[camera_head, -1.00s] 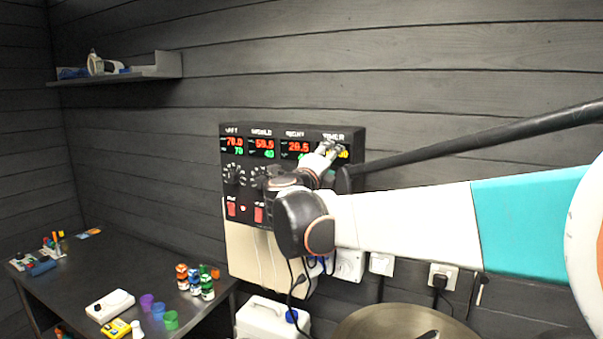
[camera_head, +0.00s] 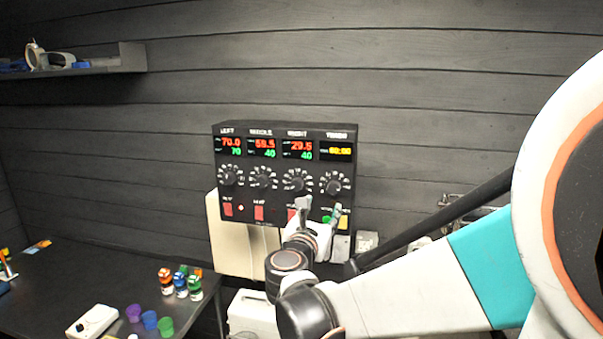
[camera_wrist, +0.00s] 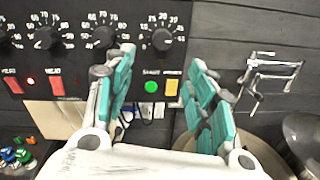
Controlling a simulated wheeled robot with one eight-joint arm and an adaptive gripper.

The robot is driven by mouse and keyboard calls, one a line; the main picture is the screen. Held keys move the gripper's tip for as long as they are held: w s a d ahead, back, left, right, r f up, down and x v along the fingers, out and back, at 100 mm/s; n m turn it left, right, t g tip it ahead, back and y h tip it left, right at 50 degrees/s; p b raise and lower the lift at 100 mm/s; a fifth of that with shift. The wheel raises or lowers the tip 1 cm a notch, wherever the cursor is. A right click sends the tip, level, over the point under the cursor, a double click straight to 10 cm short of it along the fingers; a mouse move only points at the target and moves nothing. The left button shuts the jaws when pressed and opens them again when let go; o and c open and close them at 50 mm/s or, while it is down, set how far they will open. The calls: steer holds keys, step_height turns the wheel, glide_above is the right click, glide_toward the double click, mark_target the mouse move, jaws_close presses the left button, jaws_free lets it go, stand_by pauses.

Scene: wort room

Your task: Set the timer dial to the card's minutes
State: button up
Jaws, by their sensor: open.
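The timer dial (camera_head: 334,184) is a black knob with a white scale at the right end of the dark control panel (camera_head: 285,133). The timer display (camera_head: 336,151) above it shows yellow digits that look like 00:00. My gripper (camera_head: 320,209) is open and empty, just below the timer dial in the head view. In the wrist view the timer dial (camera_wrist: 162,38) shows uncovered beyond and between the teal fingers of my gripper (camera_wrist: 162,58). Below the dial are a green button (camera_wrist: 151,87) and a yellow rectangle (camera_wrist: 171,88); I cannot tell whether this is the card.
Other similar dials (camera_head: 297,182) stand left of the timer dial, with red switches (camera_head: 259,213) below. A metal bracket (camera_wrist: 268,72) is on the wall to the right. A table (camera_head: 95,270) with small coloured pots stands at the left. A white canister (camera_head: 250,312) stands below the panel.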

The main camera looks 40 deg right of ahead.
mark_target(333, 190)
steer(key=b+x, duration=0.1)
steer(key=x, duration=1.2)
steer(key=shift+w+d, duration=0.1)
steer(key=shift+d, duration=0.25)
steer(key=shift+c, duration=0.5)
steer(key=c, duration=1)
